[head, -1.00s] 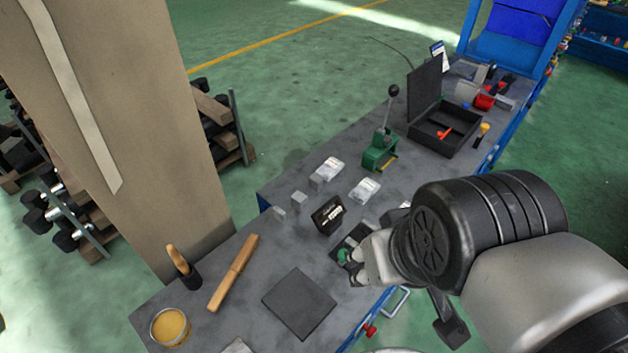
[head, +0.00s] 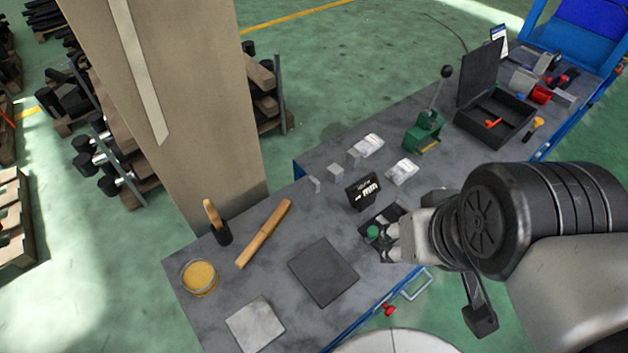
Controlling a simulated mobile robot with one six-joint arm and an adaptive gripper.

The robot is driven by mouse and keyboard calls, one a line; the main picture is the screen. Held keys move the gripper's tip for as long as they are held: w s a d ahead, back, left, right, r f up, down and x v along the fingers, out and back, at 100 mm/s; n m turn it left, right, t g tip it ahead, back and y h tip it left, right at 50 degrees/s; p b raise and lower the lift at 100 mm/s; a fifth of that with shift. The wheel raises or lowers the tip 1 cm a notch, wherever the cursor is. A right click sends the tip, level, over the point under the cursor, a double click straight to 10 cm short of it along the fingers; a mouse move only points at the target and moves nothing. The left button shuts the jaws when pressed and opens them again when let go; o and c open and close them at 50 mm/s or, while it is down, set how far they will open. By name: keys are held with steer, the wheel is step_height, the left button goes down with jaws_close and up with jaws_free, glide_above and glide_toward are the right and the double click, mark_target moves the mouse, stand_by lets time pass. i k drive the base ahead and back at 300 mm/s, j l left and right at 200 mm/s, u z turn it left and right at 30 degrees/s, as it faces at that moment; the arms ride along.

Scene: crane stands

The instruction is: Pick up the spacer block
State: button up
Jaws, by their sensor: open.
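Two small grey blocks stand near the table's back edge, a larger one (head: 335,171) and a thinner one (head: 314,184). Either may be the spacer block; I cannot tell which. My gripper (head: 384,243) is low over a dark tray (head: 368,218) near the front edge. A small green piece (head: 373,232) shows beside its fingertips; I cannot tell whether they touch. The gripper is open. My arm hides part of the tray and the table to its right. The grey blocks are apart from the gripper, up and left of it.
A black display box (head: 363,191) stands between the gripper and the grey blocks. Clear packets (head: 402,172), a green lever press (head: 425,132) and an open black case (head: 497,118) lie beyond. A dark mat (head: 323,272), wooden handle (head: 264,233) and yellow tin (head: 199,277) are left.

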mark_target(335, 174)
steer(key=i+l+u, duration=0.1)
steer(key=l+u, duration=0.7)
steer(key=l, duration=0.25)
steer(key=l+u, duration=0.4)
steer(key=l, duration=0.2)
